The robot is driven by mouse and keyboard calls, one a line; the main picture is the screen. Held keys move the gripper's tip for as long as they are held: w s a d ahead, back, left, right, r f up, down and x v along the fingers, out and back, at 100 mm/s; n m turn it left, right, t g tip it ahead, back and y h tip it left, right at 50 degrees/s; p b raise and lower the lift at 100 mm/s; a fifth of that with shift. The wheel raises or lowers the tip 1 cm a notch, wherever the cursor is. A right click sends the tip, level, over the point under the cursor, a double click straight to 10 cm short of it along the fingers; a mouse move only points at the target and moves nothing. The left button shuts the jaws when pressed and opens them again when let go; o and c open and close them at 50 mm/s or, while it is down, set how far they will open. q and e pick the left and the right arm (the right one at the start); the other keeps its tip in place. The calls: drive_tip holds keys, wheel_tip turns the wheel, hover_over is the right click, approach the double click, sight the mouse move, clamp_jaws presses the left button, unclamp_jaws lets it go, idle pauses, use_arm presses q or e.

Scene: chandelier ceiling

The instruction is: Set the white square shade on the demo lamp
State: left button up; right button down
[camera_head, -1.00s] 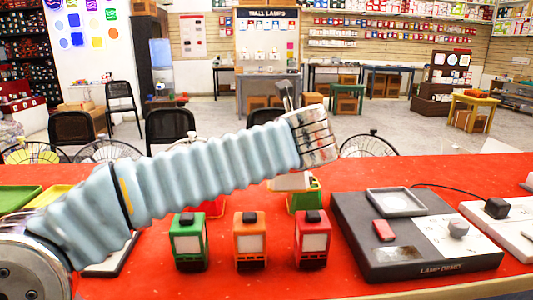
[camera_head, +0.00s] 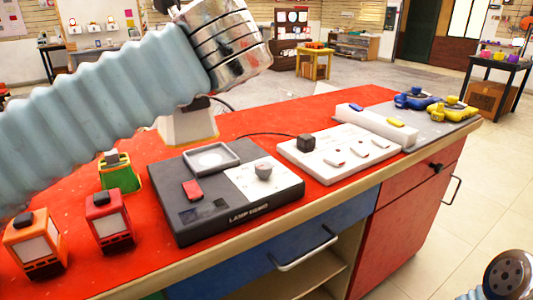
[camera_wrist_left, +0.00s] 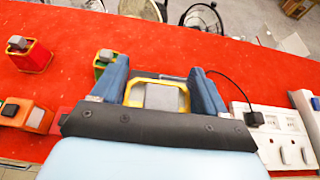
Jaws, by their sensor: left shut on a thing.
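The white square shade (camera_head: 188,128) hangs under my left gripper (camera_head: 196,102), mostly hidden by the wrist in the head view. It is behind and slightly left of the square grey frame on the demo lamp base (camera_head: 240,212), a dark box marked LAMP DEMO with a red switch and a knob. I cannot tell exactly how high the shade is. In the left wrist view, the blue fingers of my left gripper (camera_wrist_left: 160,88) stand either side of a yellow-rimmed pale square (camera_wrist_left: 157,97). My right gripper is out of view.
Orange (camera_head: 35,243), red (camera_head: 110,221) and green (camera_head: 119,172) lanterns stand left of the base. A white switch panel (camera_head: 338,152) with a black plug stands to its right. A cord runs behind the base. The counter's front edge is close.

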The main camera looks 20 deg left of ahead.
use_arm(q)
drive_tip(key=w+a+f, duration=0.1)
drive_tip(key=w+f, duration=0.3)
drive_tip(key=w+a+f+b, duration=0.1)
drive_tip(key=w+f, duration=0.3)
drive_tip(key=w, duration=0.1)
drive_tip(key=w+a+f+b, duration=0.1)
drive_tip(key=w+a+f, duration=0.1)
drive_tip(key=w+f, duration=0.2)
drive_tip(key=shift+w, duration=0.15)
drive_tip(key=shift+f, duration=0.4)
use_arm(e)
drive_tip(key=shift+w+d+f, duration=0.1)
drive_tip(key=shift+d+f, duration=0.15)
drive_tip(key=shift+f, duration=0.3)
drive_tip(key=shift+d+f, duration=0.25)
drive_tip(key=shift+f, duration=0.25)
use_arm(q)
drive_tip(key=o, duration=1.1)
drive_tip(key=shift+f, duration=0.1)
